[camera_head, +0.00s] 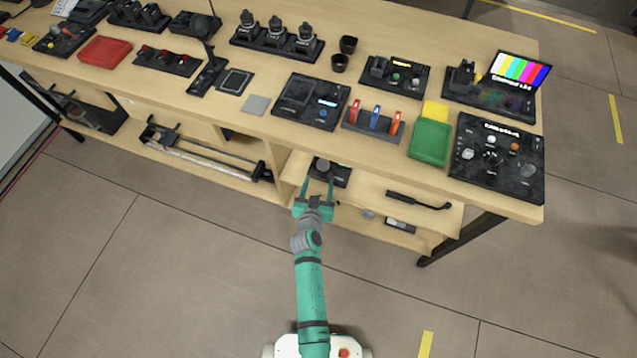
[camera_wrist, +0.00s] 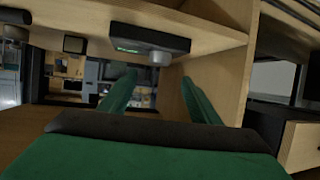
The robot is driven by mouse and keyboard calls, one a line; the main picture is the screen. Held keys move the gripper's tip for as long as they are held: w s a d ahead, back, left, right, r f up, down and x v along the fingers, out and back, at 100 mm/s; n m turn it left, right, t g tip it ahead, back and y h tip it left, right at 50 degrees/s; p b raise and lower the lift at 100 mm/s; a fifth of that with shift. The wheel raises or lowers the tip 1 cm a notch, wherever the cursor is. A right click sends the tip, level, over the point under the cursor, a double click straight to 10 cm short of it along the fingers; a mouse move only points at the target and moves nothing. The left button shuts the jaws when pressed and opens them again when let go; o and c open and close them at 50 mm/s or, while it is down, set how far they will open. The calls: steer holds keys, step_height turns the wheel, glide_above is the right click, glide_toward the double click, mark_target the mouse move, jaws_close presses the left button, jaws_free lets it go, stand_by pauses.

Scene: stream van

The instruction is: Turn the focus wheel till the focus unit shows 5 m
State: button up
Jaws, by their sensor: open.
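The focus unit (camera_head: 343,177) is a dark box on the upper shelf under the bench. Its grey focus wheel (camera_head: 323,166) shows at its left in the head view. The wrist view also shows the unit (camera_wrist: 150,36) at the top, with the round grey wheel (camera_wrist: 160,58) and a small green display (camera_wrist: 127,49). The display is too small to read. My gripper (camera_head: 319,183) is open and empty in front of the unit. In the wrist view its two green fingers (camera_wrist: 158,80) are spread to either side of the wheel; I see no contact.
The bench top (camera_head: 256,104) above carries several dark panels and a green tray (camera_head: 431,142). A black handle-like tool (camera_head: 418,202) lies on the shelf to the right. A wooden upright (camera_wrist: 228,65) stands close right of the fingers in the wrist view. The floor around my base is clear.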

steer(key=s+r+n+y, duration=0.1)
steer(key=s+r, duration=0.2)
steer(key=s, duration=0.8)
steer(key=s+r+y, duration=0.1)
steer(key=s+r, duration=0.1)
steer(key=s, duration=0.9)
steer(key=s+d+r+t, duration=0.2)
steer(key=s+r, duration=1.4)
steer(key=r, duration=0.3)
steer(key=shift+r+h, duration=0.3)
steer(key=c, duration=0.7)
steer(key=shift+o, duration=0.2)
steer(key=shift+w+a, duration=0.1)
steer(key=shift+a, duration=0.05)
